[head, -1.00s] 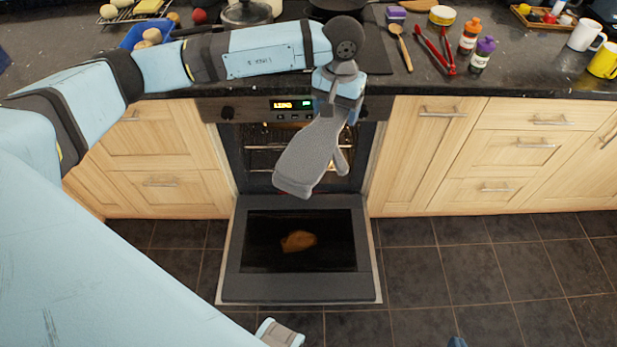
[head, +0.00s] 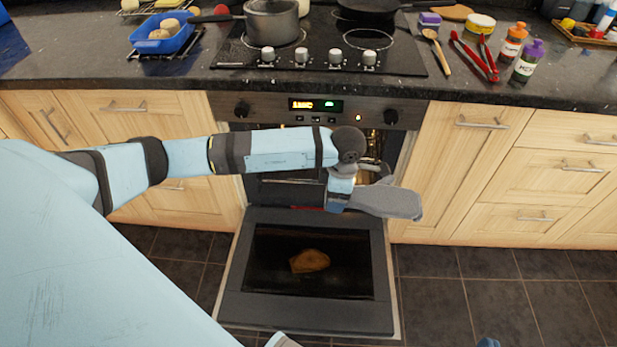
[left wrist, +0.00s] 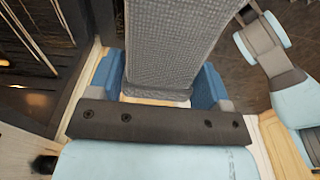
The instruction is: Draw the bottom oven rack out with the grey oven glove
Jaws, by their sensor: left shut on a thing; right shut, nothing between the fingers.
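My left gripper (head: 341,188) is shut on the grey oven glove (head: 385,203), which points right in front of the oven opening. In the left wrist view the glove (left wrist: 175,45) fills the space between the blue fingers. The oven door (head: 240,300) is folded down. My arm and the glove hide much of the oven's inside. Thin rack bars (head: 283,181) show behind my arm; I cannot tell which rack they belong to. Bars also show at the left of the left wrist view (left wrist: 22,38). My right gripper (head: 487,342) barely shows at the bottom edge, shut and empty.
A golden-brown shape (head: 310,261) shows in the door glass. Above are the hob with a pot (head: 272,22), a blue dish (head: 162,36), red tongs (head: 474,60) and bottles (head: 526,62). Wooden cupboards flank the oven. The tiled floor (head: 445,300) right of the door is clear.

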